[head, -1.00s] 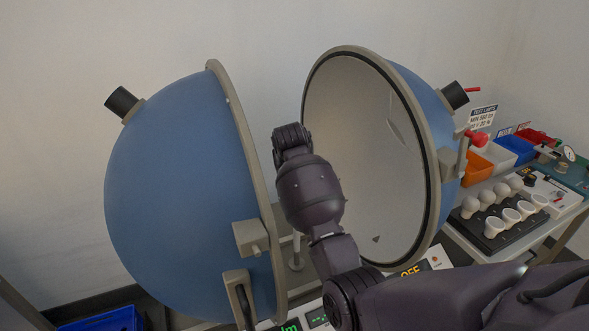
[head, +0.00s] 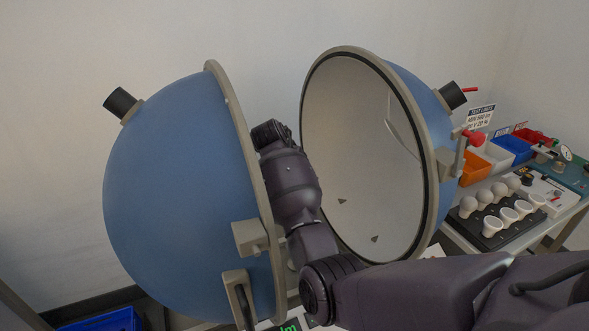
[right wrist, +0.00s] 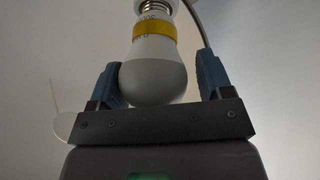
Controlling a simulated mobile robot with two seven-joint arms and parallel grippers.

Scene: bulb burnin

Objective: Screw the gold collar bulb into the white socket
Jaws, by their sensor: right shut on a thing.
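The gold collar bulb (right wrist: 152,75) is white and sits between the two blue fingers of my right gripper (right wrist: 158,68) in the right wrist view. My left gripper is not in view.
The right half-sphere (head: 365,150) stands open with a pale inside. A black tray (head: 492,240) with several white bulbs and cup-shaped pieces is at the right, in front of coloured bins (head: 513,148). A grey curved piece (right wrist: 193,14) passes close to the bulb.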

